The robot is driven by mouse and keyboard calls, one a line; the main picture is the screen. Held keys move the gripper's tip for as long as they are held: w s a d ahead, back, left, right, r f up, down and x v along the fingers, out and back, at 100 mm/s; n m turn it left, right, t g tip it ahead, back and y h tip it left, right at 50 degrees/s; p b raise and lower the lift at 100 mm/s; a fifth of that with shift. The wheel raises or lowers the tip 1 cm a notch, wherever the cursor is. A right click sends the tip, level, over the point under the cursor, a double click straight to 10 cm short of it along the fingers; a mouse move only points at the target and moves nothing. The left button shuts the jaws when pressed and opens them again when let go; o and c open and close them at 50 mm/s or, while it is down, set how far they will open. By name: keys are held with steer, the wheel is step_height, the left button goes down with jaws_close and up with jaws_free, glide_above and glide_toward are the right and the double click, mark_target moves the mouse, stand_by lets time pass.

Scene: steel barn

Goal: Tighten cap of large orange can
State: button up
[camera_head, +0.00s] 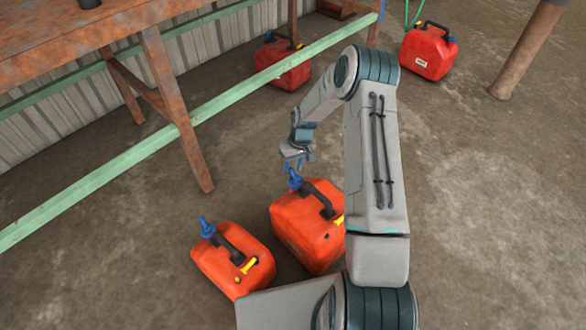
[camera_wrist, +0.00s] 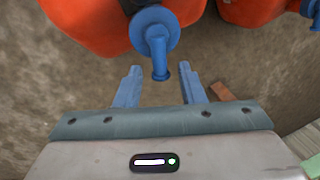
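The large orange can (camera_head: 299,228) stands on the floor in front of me, with a black handle on top. Its blue cap (camera_head: 294,179) sits at its far left corner; in the wrist view the cap (camera_wrist: 155,38) shows as a round blue disc with a spout-like stem. My gripper (camera_head: 293,163) is just above and beyond this cap. In the wrist view my gripper's two blue fingers (camera_wrist: 157,88) are spread apart, and the stem's tip lies between them in the picture. I cannot tell whether a finger touches it.
A smaller orange can (camera_head: 228,262) with a blue cap stands close to the left of the large one. Two more red cans, one behind a green rail (camera_head: 165,132) and one at the back (camera_head: 428,52), are farther off. A wooden table (camera_head: 100,32) stands upper left.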

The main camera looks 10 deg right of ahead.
steer(key=shift+f, duration=0.2)
jaws_close()
steer(key=shift+d+m, duration=0.1)
steer(key=shift+m, duration=0.2)
steer(key=shift+s+d+m+t+h+p, duration=0.2)
steer(key=shift+s+d+m+t+p, duration=0.35)
steer(key=shift+m, duration=1.85)
steer(key=shift+s+d+m+t+h+p, duration=0.2)
steer(key=shift+d+m+t+p, duration=0.3)
steer(key=shift+m, duration=1.9)
steer(key=shift+s+d+m+t+h+p, duration=0.35)
steer(key=shift+d+m, duration=0.35)
steer(key=shift+m, duration=1.7)
steer(key=shift+s, duration=0.1)
